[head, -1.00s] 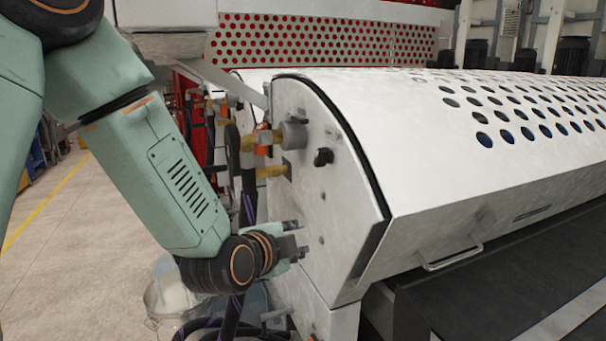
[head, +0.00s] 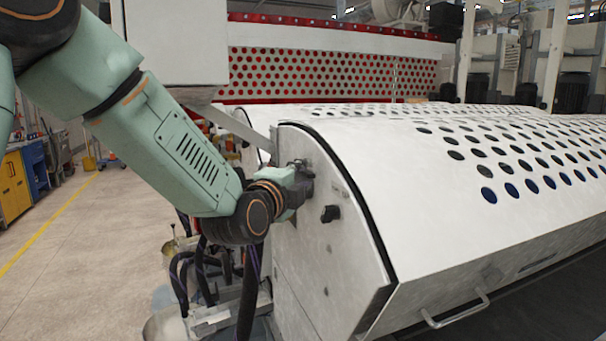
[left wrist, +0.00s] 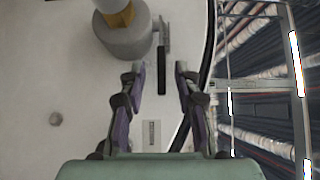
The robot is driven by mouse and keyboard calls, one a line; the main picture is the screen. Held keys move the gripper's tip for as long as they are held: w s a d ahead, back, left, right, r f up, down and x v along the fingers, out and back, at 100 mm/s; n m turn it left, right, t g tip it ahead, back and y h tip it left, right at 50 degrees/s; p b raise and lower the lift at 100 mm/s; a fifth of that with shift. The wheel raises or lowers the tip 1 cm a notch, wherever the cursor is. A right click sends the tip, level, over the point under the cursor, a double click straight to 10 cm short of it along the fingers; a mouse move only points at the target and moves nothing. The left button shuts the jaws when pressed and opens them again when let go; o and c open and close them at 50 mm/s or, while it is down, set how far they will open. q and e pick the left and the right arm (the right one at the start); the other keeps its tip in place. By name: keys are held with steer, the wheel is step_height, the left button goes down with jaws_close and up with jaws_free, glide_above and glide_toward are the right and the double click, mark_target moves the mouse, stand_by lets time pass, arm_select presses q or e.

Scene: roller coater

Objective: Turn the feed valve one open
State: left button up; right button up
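The valve shows in the left wrist view as a grey round body (left wrist: 128,38) with a brass-coloured fitting on top. A thin black handle (left wrist: 162,70) hangs from a metal bracket at its right side. My left gripper (left wrist: 160,73) is open, with one finger on each side of the handle in that view. I cannot tell whether the fingers touch it. In the head view my left gripper (head: 299,173) is at the upper end panel of the white machine and hides most of the valve. My right gripper is not in view.
A black knob (head: 330,213) sticks out of the end panel just right of my gripper. The white perforated cover (head: 420,190) extends right, with a handle (head: 456,311) low on its front. Hoses (head: 248,285) hang below my arm.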

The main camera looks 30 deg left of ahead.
arm_select(q)
steer(key=shift+w+d+r, duration=0.15)
steer(key=shift+d+r, duration=0.1)
steer(key=shift+d, duration=0.25)
steer(key=shift+w+a+f, duration=0.15)
steer(key=shift+w+f, duration=0.05)
steer(key=shift+w, duration=0.05)
steer(key=shift+c, duration=0.2)
steer(key=shift+w+a+f, duration=0.1)
steer(key=shift+a, duration=0.05)
steer(key=shift+c, duration=0.8)
steer(key=shift+a, duration=0.15)
steer(key=shift+c, duration=1.4)
steer(key=shift+s+d+r, duration=0.2)
steer(key=shift+d, duration=0.05)
jaws_close()
